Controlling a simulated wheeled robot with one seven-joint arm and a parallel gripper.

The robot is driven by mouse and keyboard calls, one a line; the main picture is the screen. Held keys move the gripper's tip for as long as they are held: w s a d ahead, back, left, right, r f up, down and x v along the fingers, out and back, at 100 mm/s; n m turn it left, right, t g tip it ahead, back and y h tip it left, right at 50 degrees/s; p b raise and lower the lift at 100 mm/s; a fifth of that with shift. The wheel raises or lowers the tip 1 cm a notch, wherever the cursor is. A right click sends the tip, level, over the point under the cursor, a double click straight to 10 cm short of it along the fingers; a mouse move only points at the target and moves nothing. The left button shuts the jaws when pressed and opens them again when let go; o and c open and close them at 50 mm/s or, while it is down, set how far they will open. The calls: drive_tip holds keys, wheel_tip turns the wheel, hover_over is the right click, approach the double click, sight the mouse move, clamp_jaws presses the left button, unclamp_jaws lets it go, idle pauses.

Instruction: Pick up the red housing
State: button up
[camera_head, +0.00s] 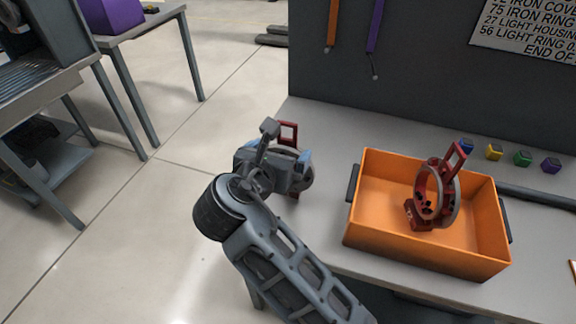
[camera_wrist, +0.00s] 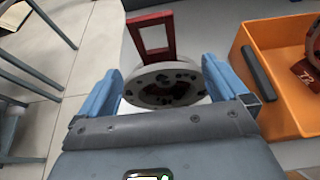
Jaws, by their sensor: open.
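A red housing (camera_wrist: 151,18) with a grey ring (camera_wrist: 165,74) stands on the grey table at its left end. In the head view the top of this red housing (camera_head: 295,134) shows behind my gripper, which hides most of it. My gripper (camera_wrist: 160,72) is open, with one blue finger on each side of the ring. In the head view my gripper (camera_head: 278,152) is at the table's left edge. I cannot tell whether the fingers touch the ring. A second red housing (camera_head: 453,158) with a grey ring stands inside the orange bin (camera_head: 420,255).
The orange bin stands to the right of my gripper, with dark handles on its sides. Small blue (camera_head: 467,146), yellow (camera_head: 493,151), green (camera_head: 522,158) and purple (camera_head: 551,165) blocks line the table's back. A dark panel (camera_head: 400,90) rises behind the table (camera_head: 325,125).

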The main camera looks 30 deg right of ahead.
sight(284, 149)
drive_tip(key=shift+x, duration=2.35)
drive_tip(key=shift+c, duration=0.4)
